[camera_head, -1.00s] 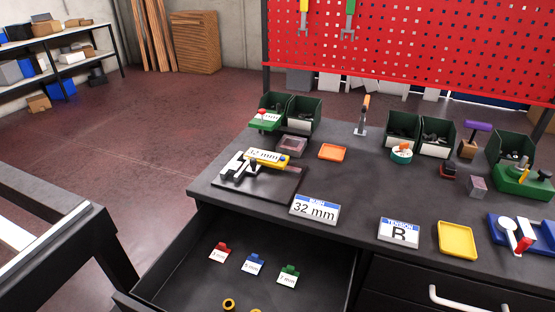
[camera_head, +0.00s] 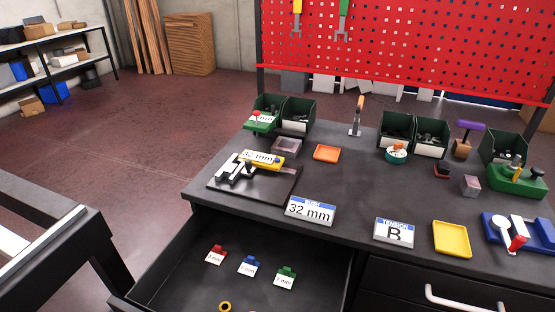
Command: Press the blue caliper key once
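A caliper with a yellow body and a white "mm" display (camera_head: 262,157) lies on a black plate (camera_head: 278,188) at the left end of the dark workbench. I cannot make out a blue key on it at this size. A blue tag with a white label (camera_head: 249,266) lies in the open drawer, between a red tag (camera_head: 216,255) and a green tag (camera_head: 285,277). Neither of my grippers is in view.
The open drawer (camera_head: 185,262) juts out below the bench front. On the bench (camera_head: 350,205) are a "32 mm" sign (camera_head: 310,211), a sign with a letter (camera_head: 394,232), an orange tray (camera_head: 326,153), a yellow tray (camera_head: 452,238) and several green bins along the back.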

